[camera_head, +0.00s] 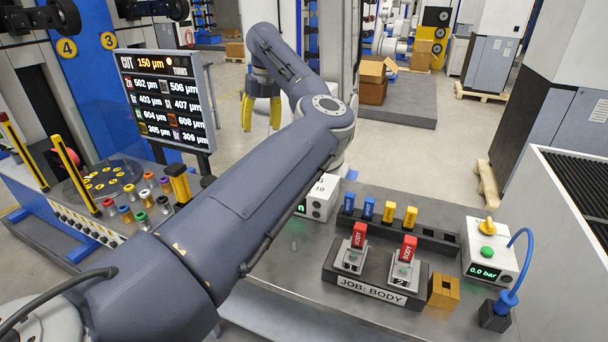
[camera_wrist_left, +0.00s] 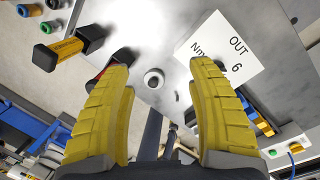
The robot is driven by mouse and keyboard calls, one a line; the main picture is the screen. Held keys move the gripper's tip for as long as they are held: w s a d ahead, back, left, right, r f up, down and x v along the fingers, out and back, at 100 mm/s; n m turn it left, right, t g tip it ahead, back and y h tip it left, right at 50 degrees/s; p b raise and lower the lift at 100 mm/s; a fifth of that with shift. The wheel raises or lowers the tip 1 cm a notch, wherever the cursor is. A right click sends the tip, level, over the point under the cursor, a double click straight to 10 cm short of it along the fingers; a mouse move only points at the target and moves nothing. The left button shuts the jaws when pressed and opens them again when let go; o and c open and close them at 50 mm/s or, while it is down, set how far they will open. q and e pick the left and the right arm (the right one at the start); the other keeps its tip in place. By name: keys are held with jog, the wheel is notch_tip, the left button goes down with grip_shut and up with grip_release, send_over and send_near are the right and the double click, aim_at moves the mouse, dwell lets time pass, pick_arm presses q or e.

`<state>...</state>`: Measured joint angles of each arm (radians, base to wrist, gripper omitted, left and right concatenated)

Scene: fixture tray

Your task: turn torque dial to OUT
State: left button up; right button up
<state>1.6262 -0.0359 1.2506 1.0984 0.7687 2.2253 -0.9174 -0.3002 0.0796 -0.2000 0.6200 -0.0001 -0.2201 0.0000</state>
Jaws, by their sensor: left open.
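My left arm crosses the head view from the lower left, and its gripper (camera_head: 262,112) hangs with yellow fingers apart, pointing down. In the left wrist view the same gripper (camera_wrist_left: 160,115) is open, with nothing between its fingers. A white face marked OUT, 6 and Nm (camera_wrist_left: 222,58) lies just beyond the right-hand finger, which covers part of it. The dial itself I cannot make out clearly. A small round grey piece (camera_wrist_left: 154,78) shows between the fingers. My right gripper is not in view.
A JOB: BODY fixture (camera_head: 372,289) with two red-topped clamps stands on the bench. Behind it is a rack with blue and yellow pieces. A white pressure box (camera_head: 487,262) with a blue hose is at right. A display screen (camera_head: 166,97) stands at left.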

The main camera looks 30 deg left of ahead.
pick_arm(q)
jog(key=w+d+m+h, duration=0.15)
jog(key=w+d, duration=0.35)
jog(key=d, duration=0.7)
notch_tip(320, 180, down, 17)
jog(key=shift+d+r, duration=0.15)
jog(key=shift+r, duration=0.05)
jog(key=shift+c, duration=0.5)
grip_shut()
jog(key=shift+w, duration=0.1)
dwell(0.4)
